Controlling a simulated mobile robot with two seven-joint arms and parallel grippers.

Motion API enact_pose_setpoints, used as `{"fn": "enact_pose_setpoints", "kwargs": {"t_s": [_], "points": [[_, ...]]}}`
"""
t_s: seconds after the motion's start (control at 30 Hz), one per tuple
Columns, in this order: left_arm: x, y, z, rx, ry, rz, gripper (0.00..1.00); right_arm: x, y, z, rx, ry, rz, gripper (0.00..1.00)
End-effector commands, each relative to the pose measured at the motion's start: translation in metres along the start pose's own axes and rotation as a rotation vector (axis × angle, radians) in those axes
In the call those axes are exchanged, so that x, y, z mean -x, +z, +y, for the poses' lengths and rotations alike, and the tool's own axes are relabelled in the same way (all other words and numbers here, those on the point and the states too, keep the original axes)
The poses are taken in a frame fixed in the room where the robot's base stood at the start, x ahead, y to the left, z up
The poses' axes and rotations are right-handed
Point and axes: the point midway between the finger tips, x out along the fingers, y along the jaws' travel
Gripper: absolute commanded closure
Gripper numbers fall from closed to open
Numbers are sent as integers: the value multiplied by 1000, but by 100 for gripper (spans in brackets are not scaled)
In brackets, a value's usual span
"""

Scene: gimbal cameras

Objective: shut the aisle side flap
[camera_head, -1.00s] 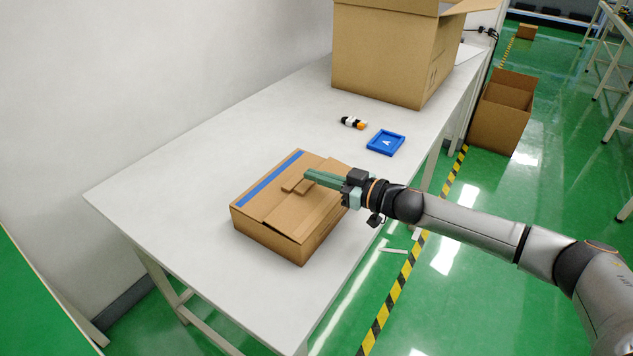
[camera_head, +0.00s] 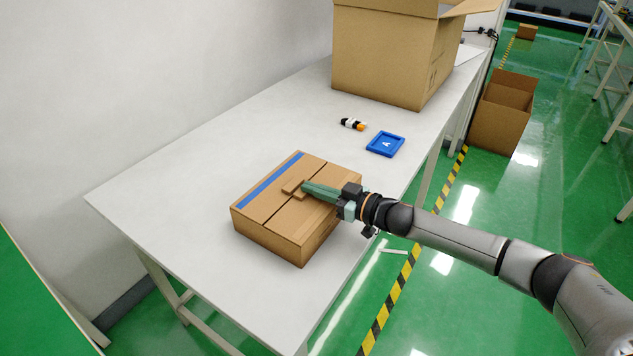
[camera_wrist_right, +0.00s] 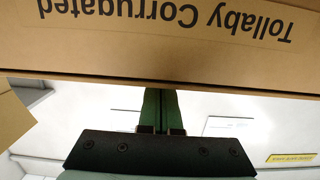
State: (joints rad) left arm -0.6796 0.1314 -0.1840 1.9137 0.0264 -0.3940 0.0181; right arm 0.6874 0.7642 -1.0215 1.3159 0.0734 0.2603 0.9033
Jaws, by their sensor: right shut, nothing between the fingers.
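A small cardboard box (camera_head: 268,240) sits on the white table, with a blue strip along its wall-side flap. Its aisle side flap (camera_head: 296,220) lies down about level with the other flap, a thin seam between them. My right gripper (camera_head: 305,187) reaches in from the aisle side, its green fingers shut together and empty, low across the flap. Its tips are by small brown tabs (camera_head: 294,187) at the seam. Whether the fingers press on the flap is unclear. The shut fingers also show in the right wrist view (camera_wrist_right: 160,108). My left gripper is not in view.
A blue tray (camera_head: 385,144) and a small black, white and orange item (camera_head: 353,124) lie behind the box. A large open carton (camera_head: 385,55) stands at the table's far end. An open box (camera_head: 502,115) is on the aisle floor. The table's front is clear.

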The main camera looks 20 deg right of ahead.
Motion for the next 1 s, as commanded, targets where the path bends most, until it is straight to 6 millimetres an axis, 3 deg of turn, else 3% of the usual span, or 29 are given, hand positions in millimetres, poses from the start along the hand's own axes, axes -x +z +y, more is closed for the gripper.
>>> {"fn": "enact_pose_setpoints", "kwargs": {"t_s": [0.37, 0.7, 0.77, 1.0], "points": [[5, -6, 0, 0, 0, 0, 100, 1, -7, 0, 0, 1, -1, 100], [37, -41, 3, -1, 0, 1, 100, 6, -49, -4, -2, 4, 1, 100], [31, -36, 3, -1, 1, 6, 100, 20, -39, -3, -1, 6, -4, 100], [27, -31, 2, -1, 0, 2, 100, 69, -45, -4, -1, 5, -4, 100]]}}
